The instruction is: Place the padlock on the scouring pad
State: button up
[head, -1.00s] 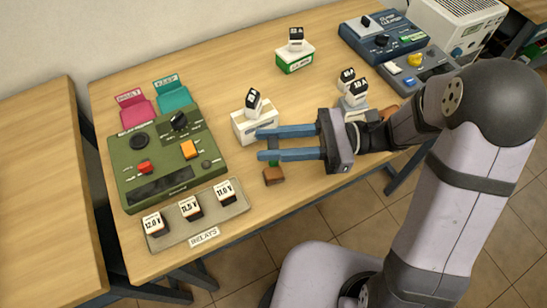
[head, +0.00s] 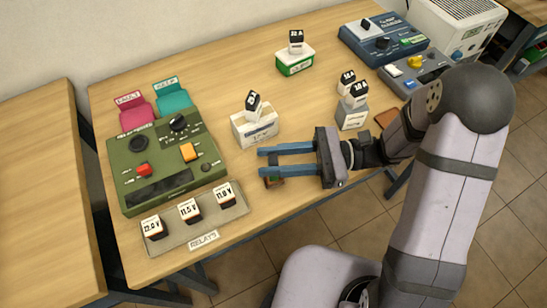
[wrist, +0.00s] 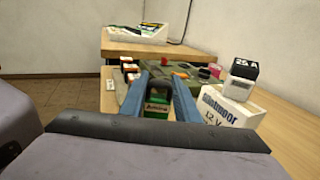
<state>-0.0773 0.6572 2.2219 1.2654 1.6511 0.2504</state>
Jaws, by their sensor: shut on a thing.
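My gripper (head: 262,161) is low over the front middle of the table, its blue fingers pointing left. It is shut on the padlock (wrist: 157,108), a small block with a green labelled face and a darker upper part, seen between the fingers in the wrist view. In the head view only a small brown and green part of the padlock (head: 273,181) shows beside the near finger. A flat brown square that looks like the scouring pad (head: 386,117) lies at the right, partly hidden by my arm.
A white battery box (head: 254,130) stands just behind the fingers. A grey box (head: 352,118) stands near the brown square. A green control panel (head: 160,165) and a relay tray (head: 195,228) are at the left. A green-white box (head: 295,62) is at the back; the table's middle is clear.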

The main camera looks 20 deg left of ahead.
jog(key=shift+f, duration=0.1)
jog(key=o, duration=1.1)
jog(key=shift+d, duration=0.1)
jog(key=b+v, duration=0.1)
jog(key=v, duration=1.1)
